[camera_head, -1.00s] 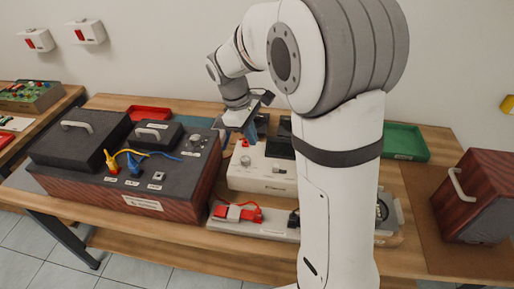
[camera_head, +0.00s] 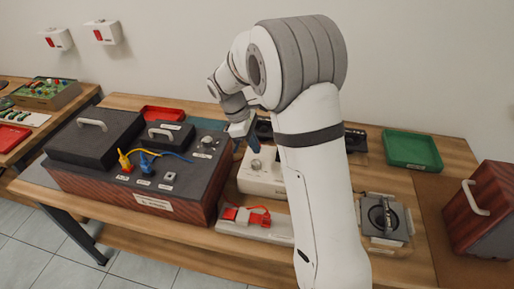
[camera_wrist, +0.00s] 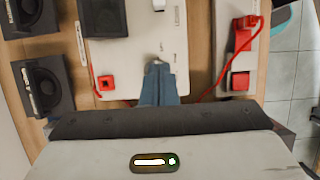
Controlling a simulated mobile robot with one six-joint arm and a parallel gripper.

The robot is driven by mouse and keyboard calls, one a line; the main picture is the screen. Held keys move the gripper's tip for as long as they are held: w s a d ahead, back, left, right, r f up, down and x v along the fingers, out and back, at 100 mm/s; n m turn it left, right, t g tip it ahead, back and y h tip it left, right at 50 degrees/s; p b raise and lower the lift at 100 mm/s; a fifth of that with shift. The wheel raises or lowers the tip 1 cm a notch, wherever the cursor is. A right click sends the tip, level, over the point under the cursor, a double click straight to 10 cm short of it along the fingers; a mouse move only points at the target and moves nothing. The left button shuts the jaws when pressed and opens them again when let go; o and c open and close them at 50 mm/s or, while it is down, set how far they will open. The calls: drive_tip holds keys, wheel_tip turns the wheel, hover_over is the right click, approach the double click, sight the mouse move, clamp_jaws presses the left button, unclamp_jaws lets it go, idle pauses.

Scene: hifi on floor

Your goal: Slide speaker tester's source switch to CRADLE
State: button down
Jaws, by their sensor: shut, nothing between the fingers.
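A white box (camera_head: 262,184) with a knob on top stands mid-table, partly hidden by my arm; I take it for the speaker tester, but its label is too small to read. In the wrist view its white top (camera_wrist: 140,48) carries a red part (camera_wrist: 105,83) and a small metallic switch-like part (camera_wrist: 155,62). My gripper (camera_wrist: 158,74) is shut and empty, its blue fingertips right at that metallic part; I cannot tell whether they touch. In the head view my gripper (camera_head: 241,146) is above the box's left end. The switch's setting cannot be read.
A dark wooden case (camera_head: 105,190) with yellow and blue plugs stands left of the white box. A grey tray (camera_head: 275,231) with a red part lies in front. A green tray (camera_head: 411,151) and a wooden box with handle (camera_head: 490,205) are to the right.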

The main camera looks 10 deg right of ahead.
sight(273, 173)
drive_tip(key=x, duration=0.7)
drive_tip(key=shift+d+f, duration=0.15)
drive_tip(key=shift+f, duration=0.05)
drive_tip(key=d, duration=0.1)
drive_tip(key=s+d, duration=0.1)
drive_tip(key=d, duration=0.1)
drive_tip(key=shift+s+f+p, duration=0.1)
drive_tip(key=shift+s+p, duration=0.05)
drive_tip(key=shift+p, duration=0.25)
drive_tip(key=shift+s+d+f, duration=0.1)
drive_tip(key=shift+s+d, duration=0.05)
drive_tip(key=shift+d, duration=0.25)
drive_tip(key=shift+s, duration=0.1)
